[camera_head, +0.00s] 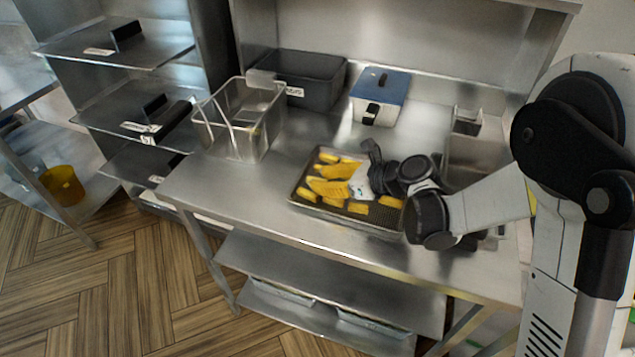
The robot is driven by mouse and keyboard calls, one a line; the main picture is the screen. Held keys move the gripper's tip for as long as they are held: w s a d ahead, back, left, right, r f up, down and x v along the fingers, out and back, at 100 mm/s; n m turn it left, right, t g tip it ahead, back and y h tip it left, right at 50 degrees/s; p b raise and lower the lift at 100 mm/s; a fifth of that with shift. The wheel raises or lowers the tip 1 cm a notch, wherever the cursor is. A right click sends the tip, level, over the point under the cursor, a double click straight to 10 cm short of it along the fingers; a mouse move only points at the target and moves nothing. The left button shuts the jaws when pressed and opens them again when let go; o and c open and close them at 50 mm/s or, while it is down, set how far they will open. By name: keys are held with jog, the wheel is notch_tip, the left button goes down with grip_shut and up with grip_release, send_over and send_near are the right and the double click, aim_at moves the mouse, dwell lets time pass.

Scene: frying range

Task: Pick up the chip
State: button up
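Several yellow chips (328,187) lie on a dark metal tray (300,199) on the steel counter. Some lie near the tray's left and back, others along its front edge. My gripper (361,180) is over the right part of the tray, close to the chips. My wrist and arm come in from the right and hide the tray's right side. The fingers are small and partly hidden, so I cannot tell whether they are open or touch a chip.
Behind are a dark bin (312,82) and a blue-lidded box (381,88). A metal container (466,148) is at the right.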

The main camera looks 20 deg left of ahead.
jog(key=c, duration=0.3)
jog(key=shift+r, duration=0.45)
grip_shut()
notch_tip(320, 180, up, 4)
jog(key=p, duration=0.2)
jog(key=shift+s+d+p, duration=0.1)
jog(key=shift+s+p, duration=0.05)
jog(key=shift+p, duration=0.2)
jog(key=s+d+r+p, duration=0.1)
jog(key=s+d+r, duration=0.1)
jog(key=s, duration=0.3)
jog(key=s+d+r+p, duration=0.2)
jog(key=s+r, duration=0.2)
jog(key=s, duration=0.1)
jog(key=shift+s+d, duration=0.25)
jog(key=shift+r+p, duration=0.1)
jog(key=shift+p, duration=0.2)
